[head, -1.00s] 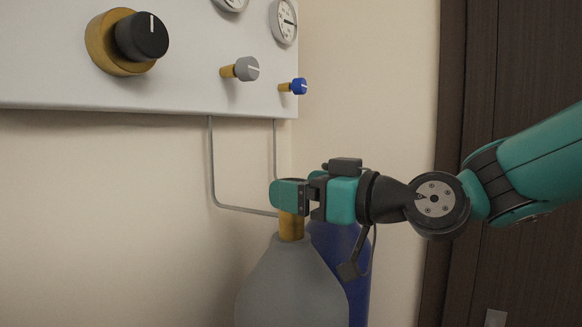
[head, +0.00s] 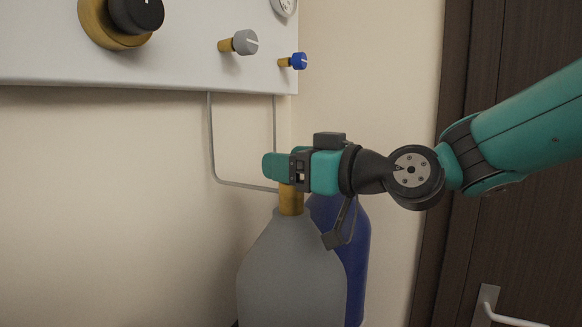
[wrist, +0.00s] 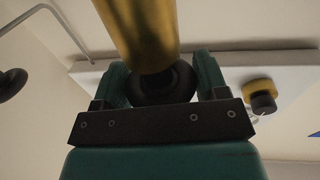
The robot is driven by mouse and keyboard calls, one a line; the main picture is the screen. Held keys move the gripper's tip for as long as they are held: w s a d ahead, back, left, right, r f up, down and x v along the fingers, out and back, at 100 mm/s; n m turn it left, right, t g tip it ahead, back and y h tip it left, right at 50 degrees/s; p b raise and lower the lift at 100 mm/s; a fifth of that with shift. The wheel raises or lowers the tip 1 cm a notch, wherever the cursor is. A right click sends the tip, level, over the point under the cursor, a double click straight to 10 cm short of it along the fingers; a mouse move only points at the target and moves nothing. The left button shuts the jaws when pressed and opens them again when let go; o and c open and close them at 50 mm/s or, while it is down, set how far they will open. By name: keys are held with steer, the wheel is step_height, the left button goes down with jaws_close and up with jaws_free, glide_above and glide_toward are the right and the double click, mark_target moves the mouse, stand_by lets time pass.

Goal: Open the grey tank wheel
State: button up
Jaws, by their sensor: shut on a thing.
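The grey tank (head: 290,265) stands upright at the lower middle of the head view, with a brass neck (head: 291,200) on top. My gripper (head: 283,166) is at the top of this neck, reaching in from the right. In the wrist view my gripper (wrist: 162,82) has one finger on each side of a dark round wheel (wrist: 160,90) at the end of the brass neck (wrist: 140,32). The fingers are shut on this wheel. In the head view the fingers hide the wheel, and how far it is turned cannot be told.
A blue tank (head: 355,265) stands close behind the grey one, to its right. The wall panel (head: 120,82) above bears a large black knob (head: 138,12), a grey knob (head: 245,42) and a blue knob (head: 299,61). A thin pipe (head: 211,140) runs down from it. A dark door (head: 510,240) is at right.

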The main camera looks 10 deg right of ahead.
steer(key=f+n+g+y+b, duration=0.1)
steer(key=b, duration=0.2)
steer(key=shift+w, duration=0.1)
steer(key=n+g+y+b, duration=0.1)
steer(key=g+b, duration=0.1)
steer(key=b, duration=0.1)
steer(key=shift+r+n, duration=0.1)
steer(key=shift+n, duration=0.3)
steer(key=shift+r+n+g+y+b, duration=0.4)
steer(key=shift+n+g+y, duration=0.25)
steer(key=shift+g, duration=0.55)
steer(key=o, duration=0.9)
